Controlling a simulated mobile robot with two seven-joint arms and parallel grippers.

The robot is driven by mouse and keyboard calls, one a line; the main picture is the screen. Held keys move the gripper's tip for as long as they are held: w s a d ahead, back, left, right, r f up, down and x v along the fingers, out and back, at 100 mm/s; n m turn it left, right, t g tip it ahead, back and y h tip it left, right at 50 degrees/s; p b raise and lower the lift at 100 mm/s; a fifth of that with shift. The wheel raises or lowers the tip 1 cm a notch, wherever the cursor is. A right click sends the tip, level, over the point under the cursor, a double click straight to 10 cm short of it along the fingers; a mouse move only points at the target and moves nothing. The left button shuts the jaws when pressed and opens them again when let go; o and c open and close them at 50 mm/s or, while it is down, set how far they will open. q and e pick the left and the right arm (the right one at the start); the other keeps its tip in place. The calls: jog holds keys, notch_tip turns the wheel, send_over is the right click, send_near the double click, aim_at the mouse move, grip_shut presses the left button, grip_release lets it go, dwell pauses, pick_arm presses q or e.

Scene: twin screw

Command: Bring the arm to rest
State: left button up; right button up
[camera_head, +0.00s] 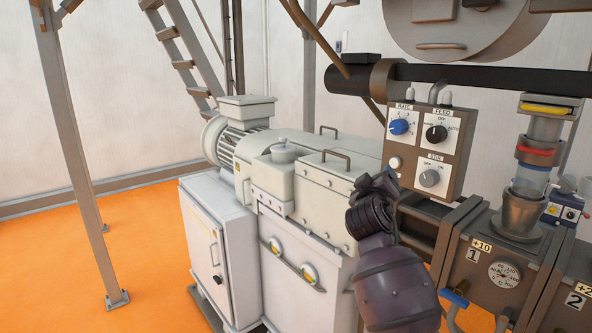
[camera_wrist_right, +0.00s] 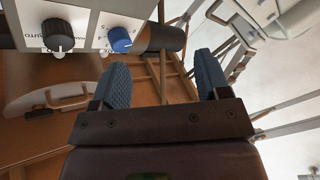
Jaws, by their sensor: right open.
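My right arm rises from the bottom of the head view, and its dark right gripper (camera_head: 378,184) is in front of the lower left of the control box (camera_head: 427,150). The right wrist view shows the blue ridged fingers spread apart with nothing between them (camera_wrist_right: 162,80). The control box has a blue RATE knob (camera_head: 400,127), a black FEED knob (camera_head: 436,134) and a grey STIR knob (camera_head: 429,178). In the wrist view the blue knob (camera_wrist_right: 120,40) and black knob (camera_wrist_right: 58,36) are at upper left, apart from the fingers. My left gripper is out of view.
A pale machine housing (camera_head: 318,188) with a white cabinet (camera_head: 203,245) stands left of my arm. Barrel segments, including one marked 1 (camera_head: 487,262), and a glass feed tube (camera_head: 538,150) are at right. Orange floor (camera_head: 60,260) is open at left, around a grey post (camera_head: 75,150).

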jog(key=s+d+f+m+y+b, duration=0.1)
jog(key=s+f+y, duration=0.3)
jog(key=s+f, duration=0.6)
jog(key=s+d+f+y, duration=0.25)
jog(key=s+f, duration=0.35)
jog(key=f, duration=0.7)
jog(key=s+d+f+m+g, duration=0.1)
jog(key=s+d+f+g, duration=0.1)
jog(key=s+f, duration=0.8)
jog(key=s+d+f+m+g+b, duration=0.1)
jog(key=s+d+f+g, duration=0.2)
jog(key=s+f, duration=0.8)
jog(key=s, duration=0.4)
jog(key=shift+s+m+g, duration=0.3)
jog(key=shift+s+g, duration=0.1)
jog(key=shift+d, duration=0.1)
jog(key=shift+c, duration=0.3)
